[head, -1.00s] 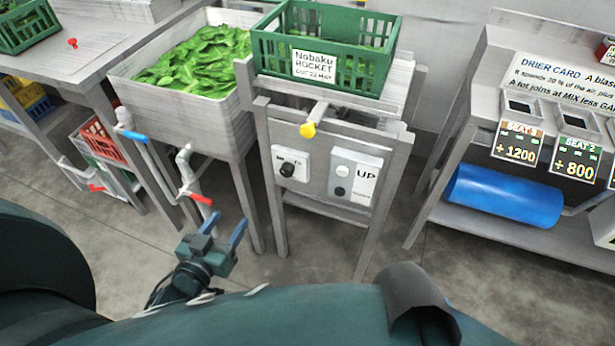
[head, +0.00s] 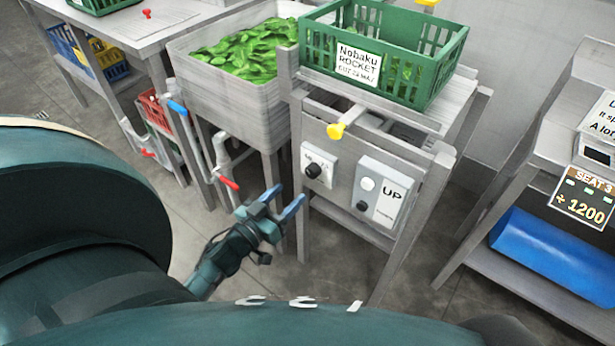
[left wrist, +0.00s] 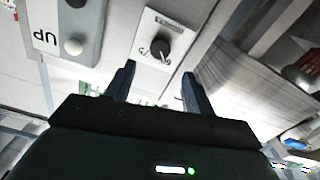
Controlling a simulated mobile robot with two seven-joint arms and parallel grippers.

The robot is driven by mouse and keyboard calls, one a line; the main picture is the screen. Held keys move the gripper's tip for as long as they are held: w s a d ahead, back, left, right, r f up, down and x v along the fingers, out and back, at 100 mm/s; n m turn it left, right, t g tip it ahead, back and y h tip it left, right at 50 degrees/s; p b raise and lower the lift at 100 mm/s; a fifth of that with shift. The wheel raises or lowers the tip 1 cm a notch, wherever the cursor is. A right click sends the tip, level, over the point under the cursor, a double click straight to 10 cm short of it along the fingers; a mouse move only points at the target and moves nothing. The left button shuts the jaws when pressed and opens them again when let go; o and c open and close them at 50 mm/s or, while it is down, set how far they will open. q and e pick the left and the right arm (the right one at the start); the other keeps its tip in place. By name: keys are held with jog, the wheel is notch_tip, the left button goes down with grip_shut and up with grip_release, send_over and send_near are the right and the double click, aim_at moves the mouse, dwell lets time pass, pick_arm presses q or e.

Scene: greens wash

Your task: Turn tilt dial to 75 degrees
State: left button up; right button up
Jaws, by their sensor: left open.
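The tilt dial (head: 313,170) is a black knob on a small pale plate on the front of the grey stand. In the left wrist view the dial (left wrist: 160,47) shows upside down, beyond the gap between my fingers. Its markings are too small to read surely. My left gripper (head: 288,201) is open and empty, in front of the stand, below and to the left of the dial and apart from it. It also shows in the left wrist view (left wrist: 158,85). My right gripper is not in view.
A yellow-ended lever (head: 336,131) juts out above. A green crate (head: 425,75) tops the stand. A sink (head: 240,105) with a red-handled pipe (head: 228,183) is left. Open floor lies right of the stand.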

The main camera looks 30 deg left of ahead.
aim_at(310, 174)
pick_arm(q)
jog(key=w, duration=0.6)
jog(key=shift+w+d, duration=0.25)
jog(key=shift+w, duration=0.05)
jog(key=shift+w+b, duration=0.3)
jog(key=shift+w, duration=0.35)
jog(key=shift+w+d, duration=0.1)
jog(key=shift+w, duration=0.05)
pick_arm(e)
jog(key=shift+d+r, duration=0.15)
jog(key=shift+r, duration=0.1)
pick_arm(q)
jog(key=c, duration=1)
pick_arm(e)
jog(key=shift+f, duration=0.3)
